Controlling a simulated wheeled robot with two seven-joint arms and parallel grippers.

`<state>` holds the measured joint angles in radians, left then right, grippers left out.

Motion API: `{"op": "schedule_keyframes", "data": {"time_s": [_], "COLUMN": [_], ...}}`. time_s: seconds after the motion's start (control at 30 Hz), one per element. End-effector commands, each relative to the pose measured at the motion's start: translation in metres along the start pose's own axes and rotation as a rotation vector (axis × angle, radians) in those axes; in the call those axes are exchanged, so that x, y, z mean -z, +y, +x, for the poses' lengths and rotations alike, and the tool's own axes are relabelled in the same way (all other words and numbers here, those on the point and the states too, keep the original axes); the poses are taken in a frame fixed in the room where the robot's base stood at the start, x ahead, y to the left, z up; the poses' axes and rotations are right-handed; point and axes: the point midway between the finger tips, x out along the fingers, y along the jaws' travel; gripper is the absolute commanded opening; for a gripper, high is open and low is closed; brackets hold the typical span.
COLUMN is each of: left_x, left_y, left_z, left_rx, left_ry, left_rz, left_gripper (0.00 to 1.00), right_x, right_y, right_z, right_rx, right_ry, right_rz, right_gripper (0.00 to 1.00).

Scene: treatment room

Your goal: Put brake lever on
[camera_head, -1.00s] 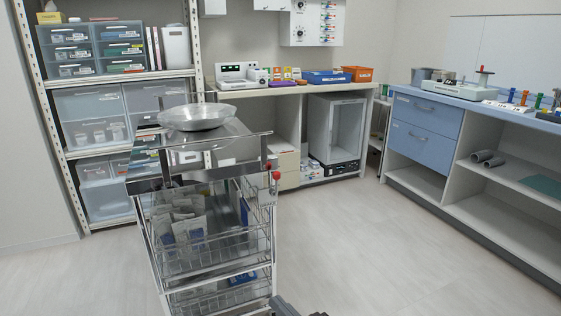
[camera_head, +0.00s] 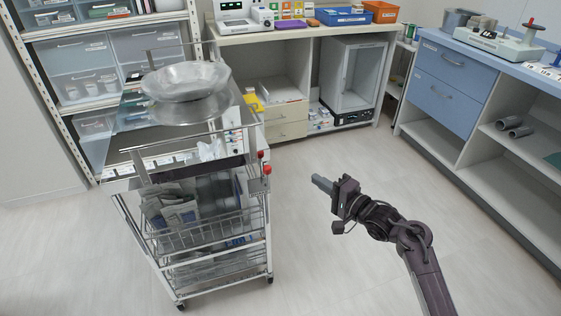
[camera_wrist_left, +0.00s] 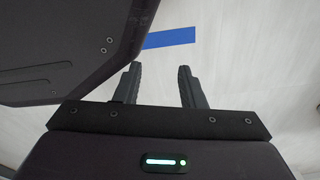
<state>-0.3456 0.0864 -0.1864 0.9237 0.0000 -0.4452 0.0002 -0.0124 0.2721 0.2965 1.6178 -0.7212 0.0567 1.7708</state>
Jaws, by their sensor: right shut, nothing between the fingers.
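A metal cart (camera_head: 200,245) with wire baskets stands at the left of the head view. Two red knobs, an upper one (camera_head: 260,154) and a lower one (camera_head: 267,169), sit at its right front corner; I cannot tell which belongs to the brake lever. A small grey plate (camera_head: 258,187) is just below them. My right gripper (camera_head: 317,181) is shut and empty, right of the knobs and apart from the cart, pointing toward it. My left gripper (camera_wrist_left: 158,68) is open and empty above the floor in the left wrist view.
A steel bowl (camera_head: 187,82) stands on the cart's top. Packets (camera_head: 178,213) lie in the upper basket. The blue-fronted counter (camera_head: 443,86) is at the right, with free floor between. A blue strip (camera_wrist_left: 170,38) shows on the floor in the left wrist view.

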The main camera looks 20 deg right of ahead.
Motion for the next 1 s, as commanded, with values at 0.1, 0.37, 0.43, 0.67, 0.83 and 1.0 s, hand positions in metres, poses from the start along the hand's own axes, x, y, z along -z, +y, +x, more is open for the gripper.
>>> {"op": "schedule_keyframes", "data": {"time_s": [0.1, 0.37, 0.43, 0.67, 0.83, 1.0], "left_x": [0.001, 0.002, 0.004, 0.009, 0.015, 0.022], "left_y": [0.000, 0.000, 0.000, 0.001, 0.001, 0.001], "left_z": [0.001, 0.001, 0.001, 0.001, 0.001, -0.006], "left_rx": [0.000, 0.000, 0.000, -0.001, -0.001, -0.001], "left_ry": [0.001, 0.004, 0.005, 0.005, 0.008, 0.025], "left_rz": [0.000, 0.000, 0.000, -0.001, -0.001, -0.002], "left_gripper": [0.36, 0.36, 0.36, 0.36, 0.36, 0.36], "right_x": [0.000, 0.000, 0.000, 0.000, 0.000, -0.025], "right_y": [0.001, 0.000, 0.000, -0.001, 0.000, -0.001], "right_z": [0.000, 0.009, 0.018, 0.066, 0.101, 0.107], "right_rx": [0.000, 0.003, 0.004, 0.004, 0.003, 0.001], "right_ry": [0.000, 0.001, 0.001, 0.000, 0.000, 0.000], "right_rz": [-0.001, -0.002, -0.003, -0.003, -0.003, -0.003], "right_gripper": [0.00, 0.00, 0.00, 0.00, 0.00, 0.00]}}
